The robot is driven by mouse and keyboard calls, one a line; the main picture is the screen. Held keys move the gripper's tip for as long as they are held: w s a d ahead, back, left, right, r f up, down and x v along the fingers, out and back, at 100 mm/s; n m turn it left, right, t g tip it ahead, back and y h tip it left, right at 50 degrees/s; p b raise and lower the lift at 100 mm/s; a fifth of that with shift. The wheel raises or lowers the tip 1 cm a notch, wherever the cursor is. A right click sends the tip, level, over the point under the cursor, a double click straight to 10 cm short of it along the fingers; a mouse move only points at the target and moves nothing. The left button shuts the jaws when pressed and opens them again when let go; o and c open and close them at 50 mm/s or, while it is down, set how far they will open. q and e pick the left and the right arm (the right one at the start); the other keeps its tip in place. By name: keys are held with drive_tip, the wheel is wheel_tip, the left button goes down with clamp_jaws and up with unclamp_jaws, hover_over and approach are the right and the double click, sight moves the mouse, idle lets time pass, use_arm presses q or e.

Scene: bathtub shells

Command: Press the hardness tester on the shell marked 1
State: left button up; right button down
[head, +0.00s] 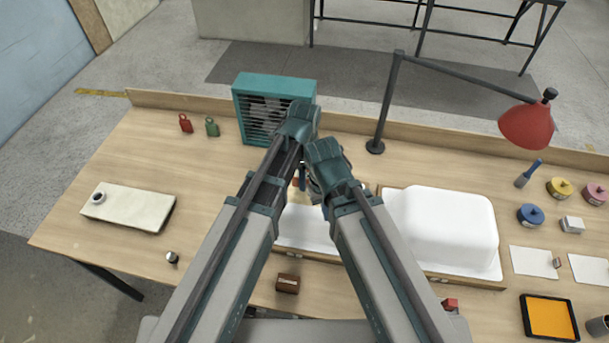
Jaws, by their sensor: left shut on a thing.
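A white upturned bathtub shell (445,222) lies on the table right of my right arm. Another white, flat-edged surface (303,228) shows between my two forearms, mostly covered by them. I cannot read a number on either. My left gripper (301,172) is over the table middle, pointing down, and is shut on a small dark upright thing, likely the hardness tester, mostly hidden by the arms. My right gripper (318,188) is close beside it on the right; its fingers are hidden behind its wrist, so I cannot tell its opening.
A teal fan box (262,100) stands behind the arms. A lamp with a red shade (527,125) leans over the right side. A pale slab (128,207) with a small ring lies left. Colored round tins (530,214), white cards (534,262) and an orange tray (549,317) are right.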

use_arm(q)
drive_tip(key=shift+r+p, duration=2)
drive_tip(key=shift+r, duration=0.3)
drive_tip(key=shift+f, duration=0.1)
